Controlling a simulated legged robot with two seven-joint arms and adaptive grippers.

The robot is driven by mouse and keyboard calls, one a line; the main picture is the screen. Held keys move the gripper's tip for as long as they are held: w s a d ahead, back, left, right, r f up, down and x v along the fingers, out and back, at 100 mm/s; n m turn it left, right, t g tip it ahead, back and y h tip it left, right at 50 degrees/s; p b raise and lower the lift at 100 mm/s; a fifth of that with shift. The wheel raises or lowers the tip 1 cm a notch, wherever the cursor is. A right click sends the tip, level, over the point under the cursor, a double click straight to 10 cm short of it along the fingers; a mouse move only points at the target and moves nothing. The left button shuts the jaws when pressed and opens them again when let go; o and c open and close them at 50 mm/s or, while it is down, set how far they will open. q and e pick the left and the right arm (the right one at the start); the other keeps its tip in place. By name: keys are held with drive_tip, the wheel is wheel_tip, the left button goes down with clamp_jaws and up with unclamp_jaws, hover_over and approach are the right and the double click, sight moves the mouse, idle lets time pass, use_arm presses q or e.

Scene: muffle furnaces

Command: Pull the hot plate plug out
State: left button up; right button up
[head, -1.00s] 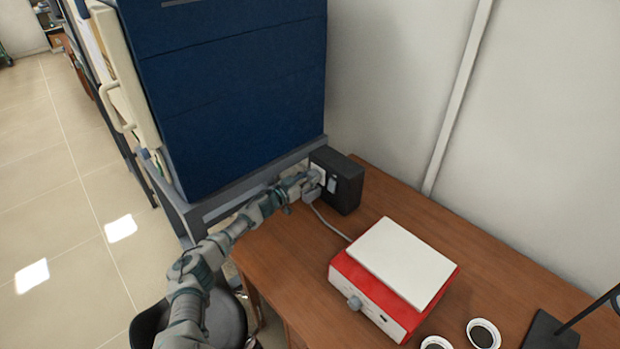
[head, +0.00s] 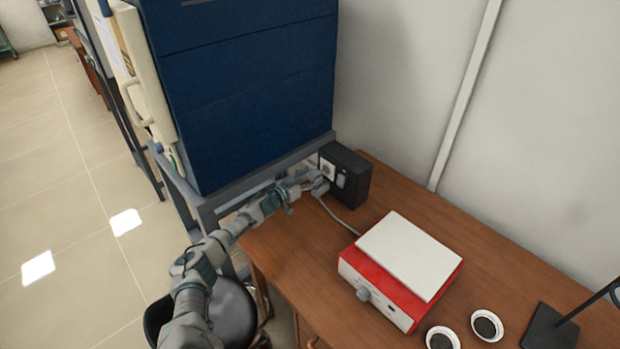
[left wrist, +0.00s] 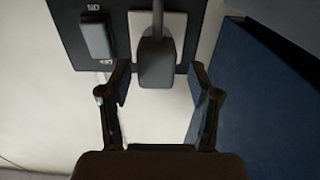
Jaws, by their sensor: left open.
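The hot plate (head: 400,270) is a red and white box with a white top on the wooden table. Its grey cable (head: 340,217) runs back to a grey plug at the black socket box (head: 352,180). In the left wrist view the dark plug (left wrist: 158,64) overlaps the pale socket plate (left wrist: 176,24), its cable going up. I cannot tell whether the plug is seated. My left gripper (head: 318,180) is at the plug in front of the box. In the left wrist view its open fingers (left wrist: 159,78) are on either side of the plug, with gaps.
A big blue furnace (head: 245,95) on a grey metal frame stands close behind my left arm. A rocker switch (left wrist: 96,36) is beside the socket plate. Two small round dishes (head: 487,325) and a black stand (head: 548,325) are at the table's right.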

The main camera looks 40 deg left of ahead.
use_arm(q)
drive_tip(key=shift+s+a+f, duration=0.1)
drive_tip(key=shift+s+f, duration=0.05)
drive_tip(key=shift+s, duration=0.15)
drive_tip(key=s, duration=1.1)
drive_tip(key=shift+s+a, duration=0.15)
drive_tip(key=shift+a, duration=0.25)
